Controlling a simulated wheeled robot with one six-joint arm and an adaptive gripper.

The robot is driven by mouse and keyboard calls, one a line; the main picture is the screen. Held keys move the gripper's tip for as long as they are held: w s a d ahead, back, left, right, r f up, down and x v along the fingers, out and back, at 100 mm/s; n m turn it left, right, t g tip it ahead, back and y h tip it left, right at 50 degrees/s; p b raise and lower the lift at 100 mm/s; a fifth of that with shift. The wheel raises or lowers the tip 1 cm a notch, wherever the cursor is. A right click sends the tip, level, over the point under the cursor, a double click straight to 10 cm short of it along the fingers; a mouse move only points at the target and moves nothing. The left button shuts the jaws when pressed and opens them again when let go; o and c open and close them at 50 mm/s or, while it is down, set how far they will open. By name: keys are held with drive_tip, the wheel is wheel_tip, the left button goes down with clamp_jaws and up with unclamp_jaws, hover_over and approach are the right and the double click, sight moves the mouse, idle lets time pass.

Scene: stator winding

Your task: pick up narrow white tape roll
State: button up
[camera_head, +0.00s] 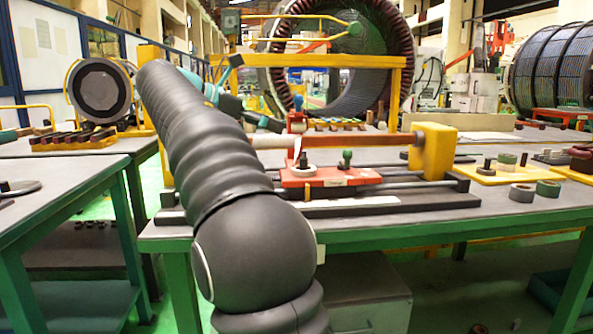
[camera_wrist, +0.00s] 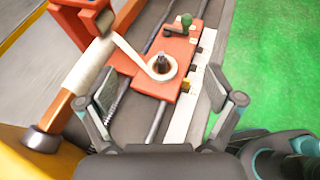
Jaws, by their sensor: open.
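A white tape roll (camera_wrist: 162,67) sits around a dark peg on the red carriage plate (camera_wrist: 177,50) in the wrist view. A white strip of tape runs from it up to the red-brown bar (camera_wrist: 62,107), part of which is wrapped in white. The roll also shows in the head view (camera_head: 304,170), low on the red plate. My gripper (camera_wrist: 160,90) is open, with its two fingers apart on either side of the view. The roll appears between and beyond the fingertips, and I see nothing held.
A green-knobbed handle (camera_head: 347,158) stands on the plate beside the roll. A yellow block (camera_head: 433,151) supports the bar's right end. Grey and green rolls (camera_head: 522,193) lie at the table's right. Rails (camera_head: 420,186) run along the bench.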

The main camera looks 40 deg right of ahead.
drive_tip(key=b, duration=0.3)
approach(300, 168)
drive_tip(key=x, duration=0.3)
drive_tip(key=shift+b+x, duration=0.5)
drive_tip(key=shift+x, duration=2.35)
drive_tip(key=c, duration=1.2)
